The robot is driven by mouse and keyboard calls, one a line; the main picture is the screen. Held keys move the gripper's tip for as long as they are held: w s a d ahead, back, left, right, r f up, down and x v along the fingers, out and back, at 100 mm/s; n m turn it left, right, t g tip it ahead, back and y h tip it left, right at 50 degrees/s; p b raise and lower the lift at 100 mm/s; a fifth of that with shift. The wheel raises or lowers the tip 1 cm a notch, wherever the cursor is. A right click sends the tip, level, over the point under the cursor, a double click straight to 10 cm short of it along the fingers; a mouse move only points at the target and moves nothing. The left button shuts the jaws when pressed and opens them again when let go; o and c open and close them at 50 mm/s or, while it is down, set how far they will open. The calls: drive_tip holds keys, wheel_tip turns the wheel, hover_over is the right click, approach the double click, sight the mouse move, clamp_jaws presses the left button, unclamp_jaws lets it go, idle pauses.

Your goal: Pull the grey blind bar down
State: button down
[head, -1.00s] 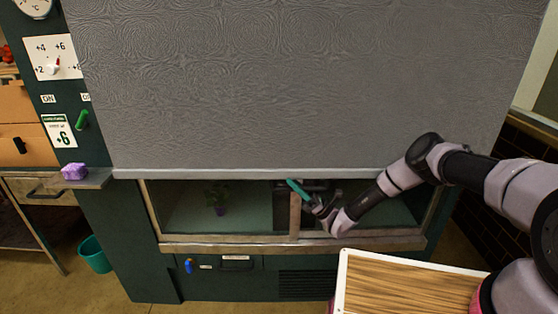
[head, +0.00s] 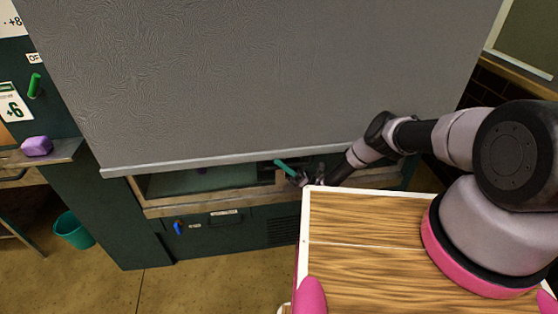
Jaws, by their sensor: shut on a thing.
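The grey blind (head: 270,80) hangs over most of the cabinet front. The grey blind bar (head: 180,165) runs along its lower edge, tilted in the picture, with a low strip of window open beneath it. My gripper (head: 280,163) reaches in from the right and is shut on the bar, right of its middle. A teal finger shows at the bar's lower edge; the exact contact is too small to see.
The window sill (head: 240,201) lies below the gap. A teal bin (head: 73,230) stands on the floor. My wooden-topped base fills the lower right.

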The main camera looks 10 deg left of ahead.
drive_tip(key=shift+w+r+t, duration=0.35)
drive_tip(key=shift+w+t, duration=0.15)
drive_tip(key=c, duration=0.7)
unclamp_jaws()
drive_tip(key=shift+a, duration=0.1)
drive_tip(key=shift+c, duration=0.2)
drive_tip(key=shift+s+f+g, duration=0.1)
drive_tip(key=shift+f+g, duration=0.05)
drive_tip(key=shift+g, duration=0.15)
drive_tip(key=shift+s+f, duration=0.1)
drive_tip(key=shift+s, duration=0.05)
drive_tip(key=shift+s+d+f, duration=0.15)
drive_tip(key=shift+d+f, duration=0.55)
drive_tip(key=shift+d, duration=0.1)
drive_tip(key=shift+w+d+f, duration=0.2)
drive_tip(key=shift+d+f, duration=0.05)
drive_tip(key=shift+f, duration=0.05)
drive_tip(key=w+d, duration=0.1)
drive_tip(key=d, duration=1.1)
